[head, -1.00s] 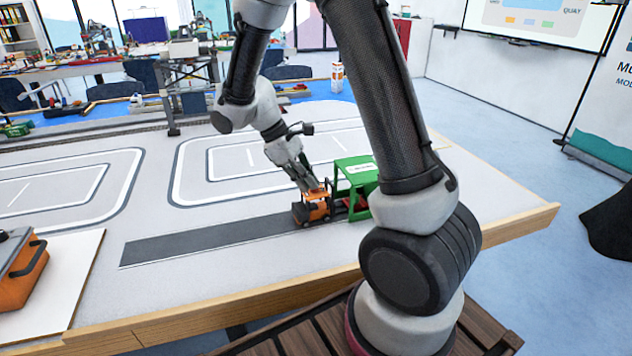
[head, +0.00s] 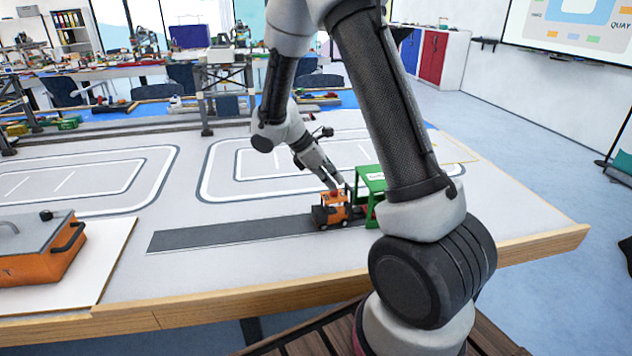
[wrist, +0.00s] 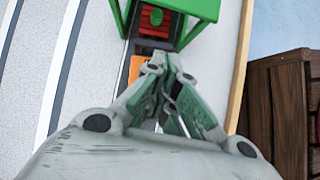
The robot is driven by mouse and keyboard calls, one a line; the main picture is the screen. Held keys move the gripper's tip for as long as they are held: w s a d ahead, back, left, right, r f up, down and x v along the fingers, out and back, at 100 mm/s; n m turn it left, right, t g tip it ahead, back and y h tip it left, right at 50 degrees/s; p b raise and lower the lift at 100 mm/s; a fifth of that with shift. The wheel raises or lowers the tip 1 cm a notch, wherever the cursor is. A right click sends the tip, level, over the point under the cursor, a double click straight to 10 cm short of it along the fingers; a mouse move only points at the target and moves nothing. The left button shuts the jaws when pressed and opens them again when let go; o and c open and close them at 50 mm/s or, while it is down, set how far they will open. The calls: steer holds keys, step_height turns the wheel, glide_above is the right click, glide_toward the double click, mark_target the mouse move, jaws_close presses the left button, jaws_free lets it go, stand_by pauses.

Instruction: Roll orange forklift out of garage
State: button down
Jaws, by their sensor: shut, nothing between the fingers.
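The orange forklift (head: 330,214) stands on the dark grey strip (head: 225,234), just left of the green garage (head: 361,187), in the head view. Its body is outside the garage; the end towards the garage is partly hidden. My gripper (head: 340,187) is shut and empty, right at the top of the forklift; I cannot tell whether they touch. In the wrist view my gripper (wrist: 172,58) covers most of the forklift, leaving a small orange patch (wrist: 136,69). The green garage (wrist: 207,9) is beyond, with a red slatted thing (wrist: 149,19) inside it.
The strip is clear to the left of the forklift. An orange case (head: 42,255) sits on a white board (head: 110,262) at the table's left. The wooden table edge (head: 215,303) runs along the front. My arm hides part of the garage's right side.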

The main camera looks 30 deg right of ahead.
mark_target(346, 196)
steer(key=d, duration=0.1)
steer(key=s+d, duration=0.1)
steer(key=d+f, duration=0.1)
steer(key=shift+s+d, duration=0.15)
steer(key=shift+d, duration=0.2)
steer(key=shift+f, duration=0.3)
steer(key=w+a, duration=0.3)
steer(key=a, duration=0.6)
steer(key=w+a, duration=0.3)
steer(key=a, duration=0.7)
steer(key=shift+w, duration=0.15)
steer(key=shift+a, duration=0.1)
